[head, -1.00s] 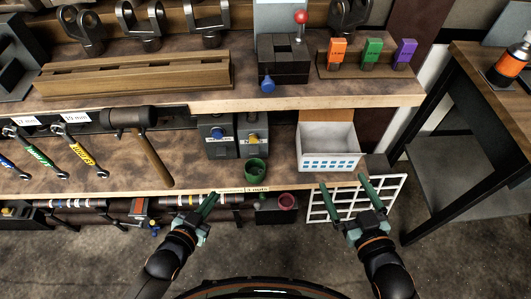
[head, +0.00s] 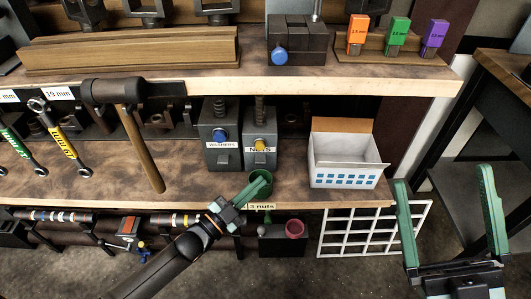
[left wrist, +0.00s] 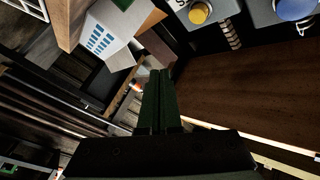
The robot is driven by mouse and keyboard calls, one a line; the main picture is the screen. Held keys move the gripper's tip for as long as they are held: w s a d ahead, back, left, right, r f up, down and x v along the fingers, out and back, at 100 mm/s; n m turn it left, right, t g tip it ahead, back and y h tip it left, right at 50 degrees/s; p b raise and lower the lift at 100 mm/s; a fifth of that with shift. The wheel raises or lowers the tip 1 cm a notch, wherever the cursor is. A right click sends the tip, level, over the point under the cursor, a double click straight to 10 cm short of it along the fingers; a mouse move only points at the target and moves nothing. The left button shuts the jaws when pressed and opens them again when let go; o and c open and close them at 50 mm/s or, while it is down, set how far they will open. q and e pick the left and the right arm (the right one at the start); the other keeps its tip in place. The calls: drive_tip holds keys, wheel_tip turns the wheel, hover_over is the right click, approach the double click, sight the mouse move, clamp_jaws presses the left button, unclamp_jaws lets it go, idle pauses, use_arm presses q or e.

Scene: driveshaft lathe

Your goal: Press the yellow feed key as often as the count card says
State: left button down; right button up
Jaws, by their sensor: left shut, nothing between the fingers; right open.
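The yellow feed key (head: 260,146) is on the front of the grey box labelled NUTS (head: 258,128). It also shows at the top of the left wrist view (left wrist: 200,12). The count card (head: 262,207) on the shelf edge reads "3 nuts". My left gripper (head: 262,179) is shut and empty, below the yellow key and apart from it. My right gripper (head: 443,178) is open and empty at the right, in front of the shelf.
A grey WASHERS box (head: 220,133) with a blue key stands directly left of the NUTS box. An open white carton (head: 345,172) stands to the right. A hammer (head: 140,140) hangs at the left.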

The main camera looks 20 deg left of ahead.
use_arm(q)
drive_tip(key=b, duration=0.5)
approach(260, 145)
drive_tip(key=shift+w+d, duration=2.15)
drive_tip(key=shift+d, duration=0.3)
use_arm(e)
drive_tip(key=shift+s+a+f+y, duration=0.15)
drive_tip(key=shift+f+y, duration=0.1)
drive_tip(key=shift+f, duration=0.3)
drive_tip(key=shift+s+a+f+y, duration=0.1)
drive_tip(key=shift+s+f+y, duration=0.15)
drive_tip(key=shift+f, duration=0.25)
drive_tip(key=shift+s+a+f+y, duration=0.1)
drive_tip(key=shift+f+y, duration=0.2)
drive_tip(key=shift+f, duration=0.25)
use_arm(q)
drive_tip(key=shift+w, duration=0.1)
drive_tip(key=shift+w+a, duration=0.1)
drive_tip(key=shift+w, duration=0.2)
use_arm(e)
drive_tip(key=shift+f, duration=0.15)
